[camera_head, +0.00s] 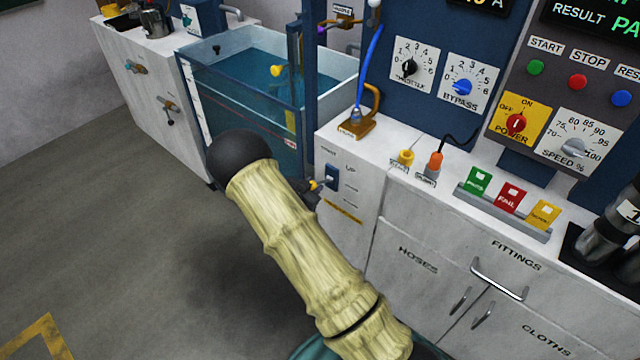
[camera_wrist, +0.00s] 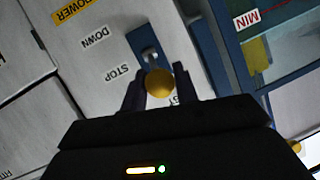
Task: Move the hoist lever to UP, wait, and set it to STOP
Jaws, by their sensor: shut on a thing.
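The hoist lever has a yellow knob (camera_head: 315,185) and stands out from a blue plate (camera_head: 331,174) on the front of the white cabinet. In the wrist view the knob (camera_wrist: 159,83) sits between my two dark fingers, and my gripper (camera_wrist: 158,82) is shut on it. The STOP (camera_wrist: 119,73) and DOWN (camera_wrist: 95,40) labels appear upside down beside the plate (camera_wrist: 143,38). The UP label (camera_head: 350,168) shows in the head view and is hidden in the wrist view. My arm covers most of my gripper in the head view. I cannot tell exactly which position the lever is in.
A glass water tank (camera_head: 250,85) stands left of the lever panel, close to my gripper. A drawer handle (camera_head: 498,282) juts out at the right. The floor at left is clear.

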